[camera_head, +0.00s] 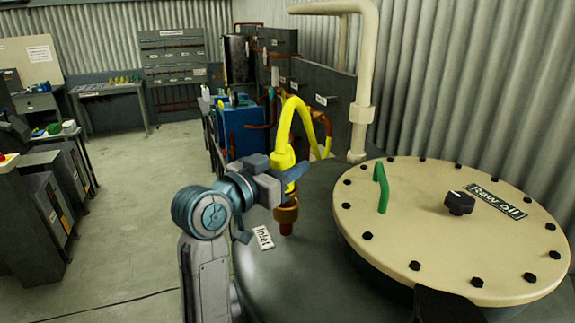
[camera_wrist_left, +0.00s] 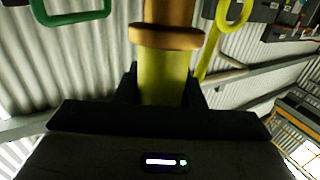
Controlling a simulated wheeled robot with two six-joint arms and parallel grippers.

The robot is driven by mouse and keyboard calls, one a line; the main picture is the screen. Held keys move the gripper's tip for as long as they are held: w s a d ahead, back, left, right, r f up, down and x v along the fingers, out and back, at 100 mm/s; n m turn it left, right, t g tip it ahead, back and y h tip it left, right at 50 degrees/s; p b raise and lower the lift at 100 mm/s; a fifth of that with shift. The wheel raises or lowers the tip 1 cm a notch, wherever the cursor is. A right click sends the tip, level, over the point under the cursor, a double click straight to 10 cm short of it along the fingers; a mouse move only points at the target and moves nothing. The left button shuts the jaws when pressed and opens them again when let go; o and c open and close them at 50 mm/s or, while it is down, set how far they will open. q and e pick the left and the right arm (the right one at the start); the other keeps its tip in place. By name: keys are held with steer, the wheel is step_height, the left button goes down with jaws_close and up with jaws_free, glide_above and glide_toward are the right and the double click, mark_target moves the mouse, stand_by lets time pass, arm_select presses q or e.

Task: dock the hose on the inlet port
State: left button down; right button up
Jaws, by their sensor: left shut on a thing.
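The yellow hose (camera_head: 283,155) arcs up and over, and its thick end points down in my left gripper (camera_head: 284,178). The gripper is shut around this end. The brass inlet port (camera_head: 286,214) stands upright on the dark tank top, directly below the gripper, beside the "Inlet" label (camera_head: 262,237). In the left wrist view, the yellow hose end (camera_wrist_left: 163,80) lies between the fingers, in line with a brass collar (camera_wrist_left: 165,37) and meeting it in the picture. The gripper partly hides the joint in the head view, so I cannot tell whether it is seated.
A cream round lid (camera_head: 420,235) marked "Raw oil" (camera_head: 495,201), with bolts, a green handle (camera_head: 381,188) and a black knob (camera_head: 459,203), lies to the right. A cream pipe (camera_head: 364,90) rises behind. A blue machine (camera_head: 243,130) stands farther back. Open floor is at left.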

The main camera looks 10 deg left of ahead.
arm_select(q)
steer(key=shift+f+b, duration=0.65)
steer(key=shift+f, duration=0.4)
steer(key=c, duration=1.2)
jaws_free()
steer(key=shift+c, duration=0.2)
steer(key=shift+s, duration=0.1)
steer(key=p+v, duration=0.7)
steer(key=v, duration=0.4)
steer(key=shift+p, duration=0.4)
